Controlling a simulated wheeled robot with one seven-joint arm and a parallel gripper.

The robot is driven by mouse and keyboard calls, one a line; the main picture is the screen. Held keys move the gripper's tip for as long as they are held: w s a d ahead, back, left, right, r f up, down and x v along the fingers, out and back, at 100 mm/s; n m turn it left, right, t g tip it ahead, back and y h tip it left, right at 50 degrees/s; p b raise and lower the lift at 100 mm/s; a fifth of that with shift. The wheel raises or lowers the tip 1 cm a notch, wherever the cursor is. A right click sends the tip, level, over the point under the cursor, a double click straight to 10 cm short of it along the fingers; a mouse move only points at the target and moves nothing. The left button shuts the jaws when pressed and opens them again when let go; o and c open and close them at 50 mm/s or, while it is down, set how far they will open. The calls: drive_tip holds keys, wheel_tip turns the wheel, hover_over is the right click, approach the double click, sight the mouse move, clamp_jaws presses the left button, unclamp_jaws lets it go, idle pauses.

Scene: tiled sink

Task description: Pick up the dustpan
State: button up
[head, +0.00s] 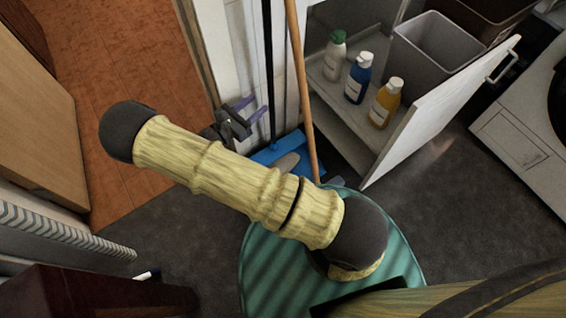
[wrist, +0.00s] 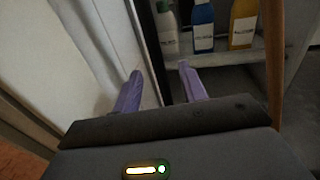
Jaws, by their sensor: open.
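The blue dustpan (head: 264,157) is on the floor by the white door frame in the head view, partly hidden behind my arm. A thin black pole (head: 268,70) rises from it. My gripper (head: 252,108) is open, with purple fingertips beside the black pole, above the dustpan. In the wrist view my gripper (wrist: 160,70) shows two separated purple fingers with nothing clearly held between them. The dustpan's blue pan is not visible in the wrist view. I cannot tell whether a finger touches the pole.
A wooden stick (head: 300,80) leans just right of the pole. An open cabinet holds a green-capped bottle (head: 335,57), a blue bottle (head: 358,80) and a yellow bottle (head: 385,103). Its white door (head: 440,110) sticks out. Dark floor (head: 450,210) is clear at right.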

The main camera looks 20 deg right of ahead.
sight(269, 93)
drive_tip(key=shift+x, duration=1.3)
drive_tip(key=shift+b, duration=0.3)
drive_tip(key=shift+w+d+f+b, duration=0.15)
drive_tip(key=shift+w+d+b, duration=0.1)
drive_tip(key=shift+b, duration=0.2)
drive_tip(key=b+x, duration=0.2)
drive_tip(key=x, duration=0.2)
drive_tip(key=shift+w+b, duration=0.25)
drive_tip(key=shift+b, duration=0.1)
drive_tip(key=shift+w, duration=0.1)
drive_tip(key=shift+d, duration=0.1)
clamp_jaws()
